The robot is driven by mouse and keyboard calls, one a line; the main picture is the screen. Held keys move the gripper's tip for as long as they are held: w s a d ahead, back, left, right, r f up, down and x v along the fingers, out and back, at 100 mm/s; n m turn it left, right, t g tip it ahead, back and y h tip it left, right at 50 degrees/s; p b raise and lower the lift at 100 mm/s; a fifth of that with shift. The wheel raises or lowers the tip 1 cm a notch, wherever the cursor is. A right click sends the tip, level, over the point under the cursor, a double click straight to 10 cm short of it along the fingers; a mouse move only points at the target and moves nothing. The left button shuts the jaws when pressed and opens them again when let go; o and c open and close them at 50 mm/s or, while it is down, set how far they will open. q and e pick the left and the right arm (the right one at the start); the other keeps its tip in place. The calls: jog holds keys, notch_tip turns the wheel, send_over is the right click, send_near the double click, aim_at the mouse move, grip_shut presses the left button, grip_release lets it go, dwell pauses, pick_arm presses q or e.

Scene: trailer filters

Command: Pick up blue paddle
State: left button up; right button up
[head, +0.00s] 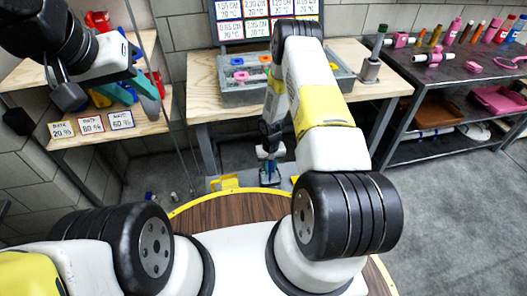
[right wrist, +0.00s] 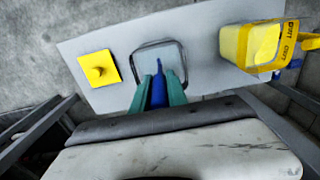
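The blue paddle (right wrist: 158,90) is between the teal fingers of my right gripper (right wrist: 160,85) in the right wrist view, with no clear gap on either side. Its thin upper part shows over a dark-outlined square on a pale panel (right wrist: 110,100). In the head view the paddle (head: 268,172) is a small blue upright shape below my right gripper (head: 268,152), partly hidden by my arm. Whether it is lifted off the panel cannot be told. My left gripper (head: 132,93) has its teal fingers apart in front of the left shelf, away from the paddle.
In the right wrist view a yellow knobbed square (right wrist: 98,70) and a yellow container (right wrist: 255,45) flank the paddle. In the head view a wooden workbench (head: 210,105) with a grey tray (head: 240,95) stands behind. A dark table (head: 470,75) holding bottles is at right.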

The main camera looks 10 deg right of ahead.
grip_shut()
jog(key=shift+r, duration=0.1)
notch_tip(320, 180, up, 10)
jog(key=shift+f, duration=0.1)
dwell(0.9)
